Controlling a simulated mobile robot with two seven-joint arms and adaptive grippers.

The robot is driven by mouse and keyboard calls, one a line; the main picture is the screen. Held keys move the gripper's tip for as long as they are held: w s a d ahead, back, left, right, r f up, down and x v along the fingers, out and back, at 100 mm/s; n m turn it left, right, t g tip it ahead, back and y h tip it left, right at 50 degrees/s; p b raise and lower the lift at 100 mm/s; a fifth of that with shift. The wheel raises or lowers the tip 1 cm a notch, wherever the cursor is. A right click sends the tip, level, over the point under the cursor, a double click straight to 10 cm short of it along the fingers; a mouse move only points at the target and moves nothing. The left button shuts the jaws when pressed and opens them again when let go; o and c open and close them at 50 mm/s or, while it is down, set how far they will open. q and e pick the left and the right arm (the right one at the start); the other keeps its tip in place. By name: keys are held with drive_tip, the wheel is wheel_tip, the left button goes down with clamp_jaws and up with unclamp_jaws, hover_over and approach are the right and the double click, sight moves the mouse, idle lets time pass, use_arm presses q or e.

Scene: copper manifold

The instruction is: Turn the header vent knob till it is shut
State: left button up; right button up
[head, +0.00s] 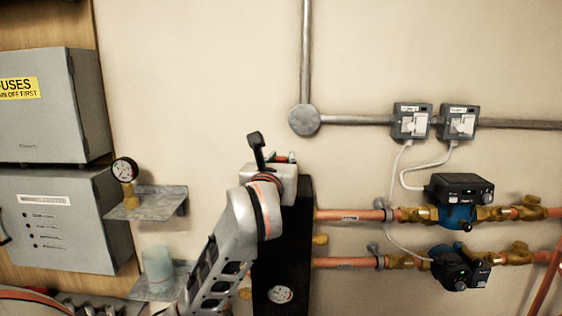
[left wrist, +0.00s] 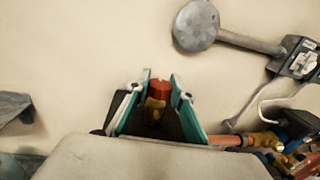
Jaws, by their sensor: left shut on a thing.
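The header vent knob (left wrist: 159,89) is a small red cap on a brass fitting (left wrist: 155,109), seen in the left wrist view between the two teal-edged fingers. My left gripper (left wrist: 161,80) is shut on this knob, one finger on each side of it. In the head view my left gripper (head: 284,158) is at the top of the tall black header (head: 292,225), and the wrist hides most of the knob and the header's top. The knob's turn position cannot be read. My right gripper does not show.
Copper pipes with two pumps, an upper one (head: 455,214) and a lower one (head: 462,268), run right from the header. Shelves with a gauge (head: 125,170) and a cup (head: 158,263) stand left of my arm. A grey conduit box (head: 304,120) is above; the wall between is bare.

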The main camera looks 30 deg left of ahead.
sight(281, 157)
use_arm(q)
drive_tip(key=shift+m+t+h+b, duration=0.4)
drive_tip(key=shift+m+h+b, duration=0.25)
drive_tip(key=shift+h, duration=0.45)
drive_tip(key=o, duration=1.1)
drive_tip(key=shift+o, duration=0.2)
wheel_tip(281, 157, up, 10)
